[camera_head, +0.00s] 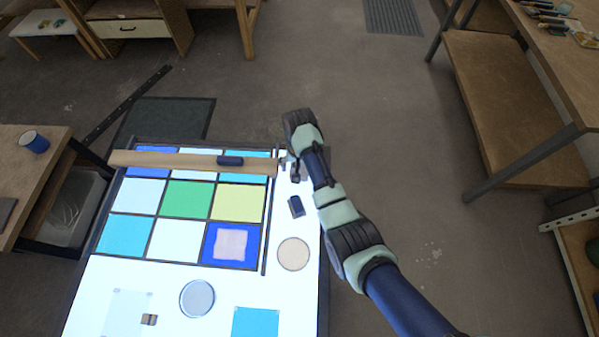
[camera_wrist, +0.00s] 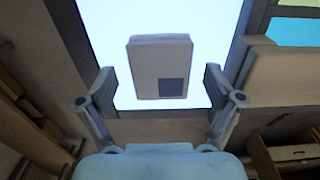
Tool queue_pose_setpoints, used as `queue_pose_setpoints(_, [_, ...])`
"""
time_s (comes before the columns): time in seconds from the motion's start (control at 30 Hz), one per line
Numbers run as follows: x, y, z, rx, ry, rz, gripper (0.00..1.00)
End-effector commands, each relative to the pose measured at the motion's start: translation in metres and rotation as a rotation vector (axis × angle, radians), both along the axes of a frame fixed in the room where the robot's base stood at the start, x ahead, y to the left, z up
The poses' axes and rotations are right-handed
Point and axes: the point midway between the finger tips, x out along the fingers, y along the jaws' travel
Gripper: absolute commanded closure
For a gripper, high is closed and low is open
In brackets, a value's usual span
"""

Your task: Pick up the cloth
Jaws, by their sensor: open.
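A pale pink square that looks like the cloth (camera_head: 230,244) lies flat on the dark blue pane in the near right corner of the glass grid. My gripper (camera_head: 291,168) is at the far right corner of the light table, well away from the pink square. In the wrist view my gripper (camera_wrist: 158,98) has its fingers spread wide. A pale block with a dark square on one face (camera_wrist: 150,55) shows between and beyond the fingers, with no finger touching it. The pink square is not visible in the wrist view.
The lit table (camera_head: 170,275) carries a wooden bar (camera_head: 190,161) across its far end, with a dark blue handle (camera_head: 230,160) on it. A small dark block (camera_head: 296,207), a beige disc (camera_head: 293,254), a round dish (camera_head: 197,298) and a cyan pane (camera_head: 255,323) are nearby.

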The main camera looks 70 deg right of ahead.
Motion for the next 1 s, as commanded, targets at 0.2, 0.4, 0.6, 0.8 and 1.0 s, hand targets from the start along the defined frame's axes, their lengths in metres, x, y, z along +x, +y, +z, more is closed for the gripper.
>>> queue_pose_setpoints(0.2, [0.0,0.0,0.002,-0.001,0.0,0.0,0.22])
queue_pose_setpoints(0.4, [0.0,0.0,0.002,0.0,0.0,0.0,0.55])
queue_pose_setpoints(0.6, [0.0,0.0,0.002,0.0,0.0,0.0,0.72])
queue_pose_setpoints(0.8, [0.0,0.0,0.006,-0.001,0.0,0.0,0.72])
queue_pose_setpoints(1.0, [0.001,-0.001,0.036,-0.003,-0.002,0.0,0.72])
